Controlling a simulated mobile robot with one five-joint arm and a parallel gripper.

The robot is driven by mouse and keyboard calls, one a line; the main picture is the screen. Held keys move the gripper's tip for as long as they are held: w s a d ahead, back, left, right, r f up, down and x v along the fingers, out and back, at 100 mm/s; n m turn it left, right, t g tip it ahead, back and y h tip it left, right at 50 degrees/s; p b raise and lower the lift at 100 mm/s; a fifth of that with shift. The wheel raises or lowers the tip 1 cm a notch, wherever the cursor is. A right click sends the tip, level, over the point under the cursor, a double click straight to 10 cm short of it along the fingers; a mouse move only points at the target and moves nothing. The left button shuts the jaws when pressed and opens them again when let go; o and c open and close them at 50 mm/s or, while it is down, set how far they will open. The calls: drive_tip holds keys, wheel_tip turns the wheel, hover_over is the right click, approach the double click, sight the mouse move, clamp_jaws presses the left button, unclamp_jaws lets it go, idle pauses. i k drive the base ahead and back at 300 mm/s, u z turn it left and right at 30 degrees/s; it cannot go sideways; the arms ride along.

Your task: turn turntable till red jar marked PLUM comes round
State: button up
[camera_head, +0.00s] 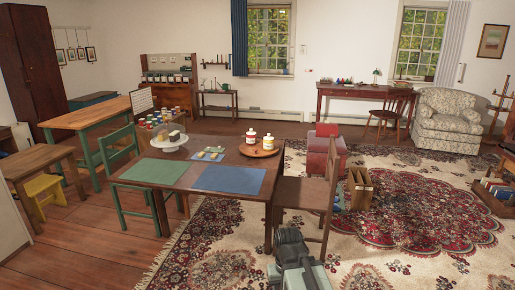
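A round wooden turntable (247,152) lies on the dark wooden table (226,145), near its far right corner. Two jars stand on it: a pale jar with a red band (250,136) at the back left and a white-and-yellow jar (268,143) at the front right. Their lettering is too small to read, and I cannot make out a red jar marked PLUM. Part of my own arm, grey and pale green, shows at the bottom centre, in front of the table and apart from it. No gripper fingers can be made out.
A wooden chair (305,192) stands at the table's right side, close to my arm. A green chair (120,150) is at the left. Blue mat (228,179), green mat (153,171) and a glass dome (170,138) occupy the tabletop. Patterned rug lies open at right.

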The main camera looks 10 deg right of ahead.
sight(256, 150)
drive_tip(key=z, duration=0.05)
drive_tip(key=i, duration=1)
